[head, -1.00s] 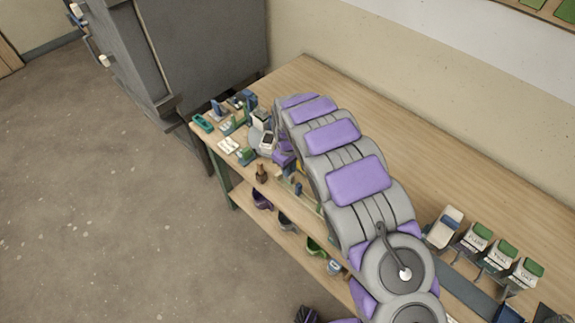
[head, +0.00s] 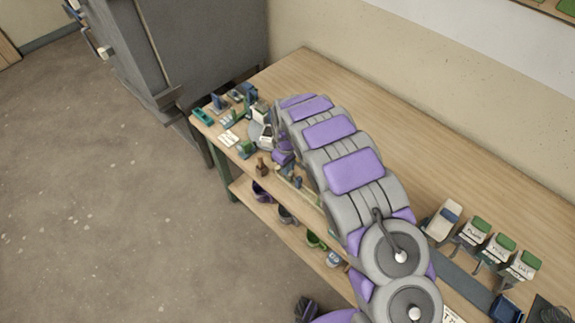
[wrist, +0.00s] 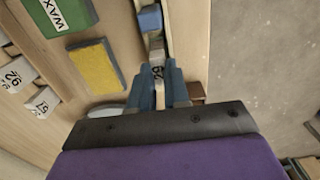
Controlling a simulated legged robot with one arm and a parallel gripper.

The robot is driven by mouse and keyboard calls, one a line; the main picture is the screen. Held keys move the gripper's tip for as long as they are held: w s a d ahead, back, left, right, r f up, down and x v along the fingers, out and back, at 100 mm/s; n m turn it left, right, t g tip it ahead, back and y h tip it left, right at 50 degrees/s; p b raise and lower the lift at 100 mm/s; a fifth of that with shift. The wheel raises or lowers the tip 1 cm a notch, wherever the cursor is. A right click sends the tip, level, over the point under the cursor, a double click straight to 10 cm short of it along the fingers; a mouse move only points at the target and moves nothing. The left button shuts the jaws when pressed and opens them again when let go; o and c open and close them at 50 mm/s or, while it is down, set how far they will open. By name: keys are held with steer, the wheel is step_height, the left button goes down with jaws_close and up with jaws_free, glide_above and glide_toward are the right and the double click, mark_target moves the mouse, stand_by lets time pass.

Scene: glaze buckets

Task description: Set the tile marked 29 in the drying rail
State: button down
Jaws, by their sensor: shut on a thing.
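My gripper (wrist: 159,78) is shut on a small pale tile (wrist: 157,71) in the wrist view. I cannot tell whether the tile touches the rail. In the head view my gripper (head: 283,153) is over the front edge of the bench, largely hidden by my arm. The rail (head: 297,185) runs along that edge, partly behind the arm.
A yellow sponge-like block (wrist: 97,67) and a green WAX block (wrist: 60,15) lie left of the fingers. Numbered pale pieces (wrist: 15,78) are farther left. A brown bottle (head: 263,166) stands near the bench edge.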

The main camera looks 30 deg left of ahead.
steer(key=shift+f, duration=0.2)
stand_by(0.7)
steer(key=c, duration=1)
jaws_free()
steer(key=shift+r+p, duration=1.6)
steer(key=shift+r, duration=1.95)
